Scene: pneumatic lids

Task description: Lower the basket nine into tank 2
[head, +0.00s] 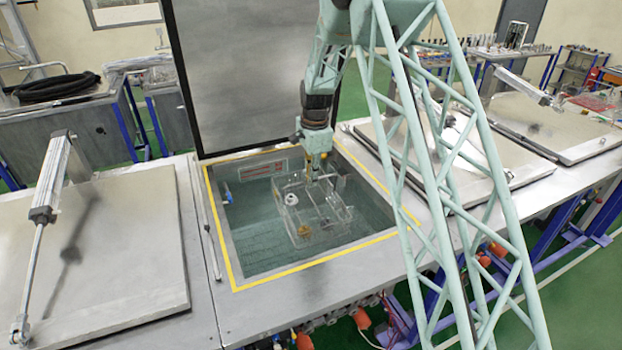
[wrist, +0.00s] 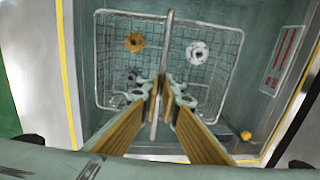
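The basket (head: 318,222) is a clear-looking wire basket inside the open tank (head: 236,272) with the yellow-edged rim. No number on the basket or tank is readable. In the wrist view the basket (wrist: 214,33) holds a gold ring part, a white ring part and a dark grey part. Its handle (wrist: 167,30) runs between the fingers. My gripper (head: 318,178) is above the basket in the head view; in the wrist view my gripper (wrist: 164,88) is closed on the handle. The basket hangs roughly level; its depth relative to the liquid is unclear.
The tank's dark lid (head: 250,70) stands upright behind the opening. Closed lids with cylinders flank it on the left (head: 120,250) and right (head: 425,150). The tank walls surround the basket, with open room left and front. A yellow ball-like object (wrist: 246,135) shows near the wall.

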